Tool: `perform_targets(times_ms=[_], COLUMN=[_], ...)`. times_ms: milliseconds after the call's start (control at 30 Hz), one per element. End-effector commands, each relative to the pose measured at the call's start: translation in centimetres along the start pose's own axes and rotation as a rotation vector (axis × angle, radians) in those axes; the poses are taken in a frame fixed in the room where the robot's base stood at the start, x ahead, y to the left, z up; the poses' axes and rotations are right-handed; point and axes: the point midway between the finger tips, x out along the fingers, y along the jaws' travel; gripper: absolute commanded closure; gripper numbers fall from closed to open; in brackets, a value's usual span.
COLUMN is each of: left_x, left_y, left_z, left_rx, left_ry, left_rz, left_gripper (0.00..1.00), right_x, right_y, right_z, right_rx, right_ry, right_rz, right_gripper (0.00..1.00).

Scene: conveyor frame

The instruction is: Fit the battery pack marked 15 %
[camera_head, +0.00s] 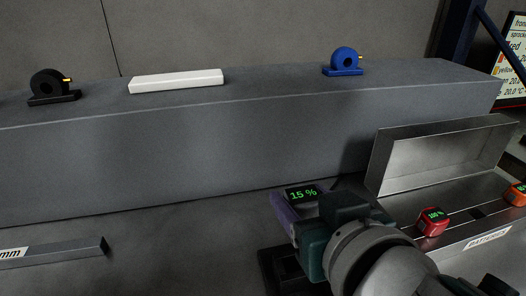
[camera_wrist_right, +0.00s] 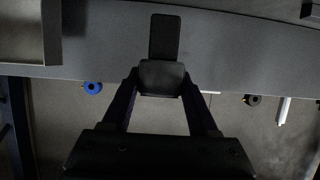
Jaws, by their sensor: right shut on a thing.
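The battery pack marked 15 % (camera_head: 303,194) shows its green reading on a dark screen in the head view. My right gripper (camera_head: 300,207) is shut on it and holds it in front of the long grey block. Much of the pack is hidden by the gripper and wrist. In the right wrist view a dark block (camera_wrist_right: 163,78) sits between the two fingers of my right gripper. A black frame-like thing (camera_head: 273,262) shows below the gripper, partly covered by my arm. My left gripper is not in view.
An open metal case labelled BATTERIES (camera_head: 400,158) stands at the right with a red pack (camera_head: 432,222) and an orange pack (camera_head: 517,193). A white bar (camera_head: 176,81), a black part (camera_head: 50,87) and a blue part (camera_head: 343,62) rest on the long grey block (camera_head: 150,150). A labelled grey bar (camera_head: 70,252) lies lower left.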

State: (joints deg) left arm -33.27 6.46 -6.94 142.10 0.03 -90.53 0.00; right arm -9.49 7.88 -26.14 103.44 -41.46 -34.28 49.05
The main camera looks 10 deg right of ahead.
Motion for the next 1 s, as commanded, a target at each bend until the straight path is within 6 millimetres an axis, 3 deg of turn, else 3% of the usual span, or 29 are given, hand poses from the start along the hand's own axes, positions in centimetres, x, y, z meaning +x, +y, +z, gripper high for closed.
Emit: perform_targets(times_ms=[633, 1000], left_x=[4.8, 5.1], left_y=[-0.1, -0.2], left_z=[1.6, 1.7], left_rx=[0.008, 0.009], left_ry=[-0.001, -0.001], left_rz=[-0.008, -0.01], left_gripper=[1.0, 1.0], right_x=[2.1, 2.2], right_y=[0.0, 0.0], right_z=[5.0, 5.3], right_rx=[0.0, 0.0], right_ry=[0.001, 0.001], right_rz=[0.0, 0.0], right_gripper=[1.0, 1.0])
